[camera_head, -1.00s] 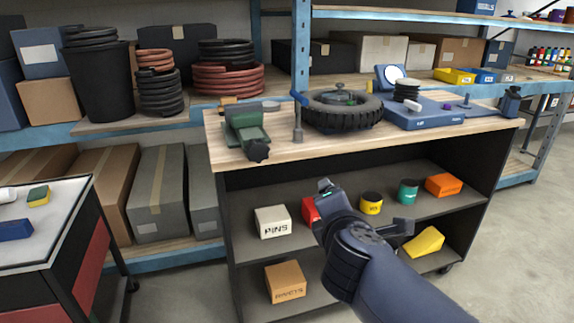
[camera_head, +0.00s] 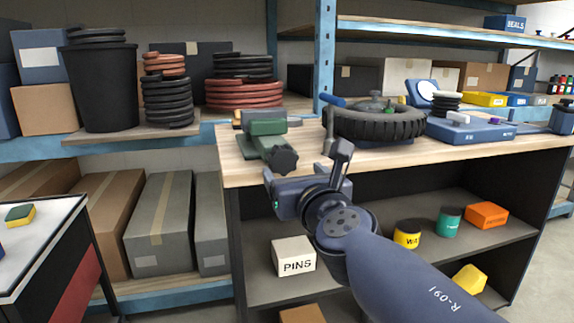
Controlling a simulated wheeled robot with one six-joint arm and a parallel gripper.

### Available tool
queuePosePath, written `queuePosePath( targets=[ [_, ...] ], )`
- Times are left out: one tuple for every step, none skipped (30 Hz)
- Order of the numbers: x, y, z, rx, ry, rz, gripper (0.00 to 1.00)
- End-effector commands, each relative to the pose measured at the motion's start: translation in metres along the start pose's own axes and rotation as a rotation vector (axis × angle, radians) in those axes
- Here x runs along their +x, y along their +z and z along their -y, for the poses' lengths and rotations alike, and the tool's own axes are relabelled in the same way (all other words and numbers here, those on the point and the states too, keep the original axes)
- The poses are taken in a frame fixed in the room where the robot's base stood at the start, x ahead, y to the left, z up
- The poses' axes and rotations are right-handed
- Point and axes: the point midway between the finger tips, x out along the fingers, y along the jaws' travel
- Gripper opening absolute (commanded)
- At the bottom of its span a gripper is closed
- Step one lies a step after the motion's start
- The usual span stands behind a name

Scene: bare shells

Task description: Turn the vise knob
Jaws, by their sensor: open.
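The green vise (camera_head: 265,140) sits at the front left end of the wooden bench top (camera_head: 235,172). Its dark round knob (camera_head: 284,159) faces the front edge of the bench. My gripper (camera_head: 305,162) is raised just in front of the bench edge, below and to the right of the knob. Its two dark fingers stand apart with nothing between them. It looks apart from the knob, though the exact gap in depth is hard to tell. My arm hides part of the shelf under the bench.
A tire (camera_head: 375,124) lies on the bench right of the vise, with a grey post (camera_head: 328,140) between them. A blue scale (camera_head: 470,130) stands farther right. A white PINS box (camera_head: 294,256) is on the shelf below. A cart (camera_head: 45,240) stands at the left.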

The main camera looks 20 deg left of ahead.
Motion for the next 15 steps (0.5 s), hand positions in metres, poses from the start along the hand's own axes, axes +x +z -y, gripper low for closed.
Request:
queuePosePath(
  targets=[
    [0.010, -0.002, 0.000, 0.000, -0.001, -0.001, 0.76],
    [0.015, -0.002, 0.000, 0.001, -0.001, -0.002, 0.76],
    [0.022, -0.002, 0.001, 0.001, -0.001, -0.001, 0.76],
    [0.027, -0.002, 0.000, 0.002, -0.001, -0.002, 0.76],
    [0.032, -0.001, 0.000, 0.002, -0.001, -0.001, 0.76],
    [0.038, -0.002, 0.000, 0.002, -0.001, -0.002, 0.76],
    [0.042, -0.001, 0.000, 0.002, -0.001, -0.001, 0.76],
    [0.046, -0.002, 0.000, 0.002, -0.001, -0.002, 0.76],
    [0.052, -0.001, 0.000, 0.002, -0.001, -0.001, 0.76],
    [0.055, -0.001, 0.000, 0.002, -0.001, -0.001, 0.76],
    [0.058, -0.001, 0.000, 0.002, -0.001, -0.002, 0.76],
    [0.062, 0.000, 0.000, 0.002, -0.001, -0.001, 0.76],
    [0.064, 0.000, 0.000, 0.002, -0.001, -0.001, 0.76],
    [0.066, 0.000, 0.000, 0.002, -0.001, -0.001, 0.76],
    [0.069, -0.001, 0.000, 0.002, -0.001, -0.001, 0.76]
  ],
)
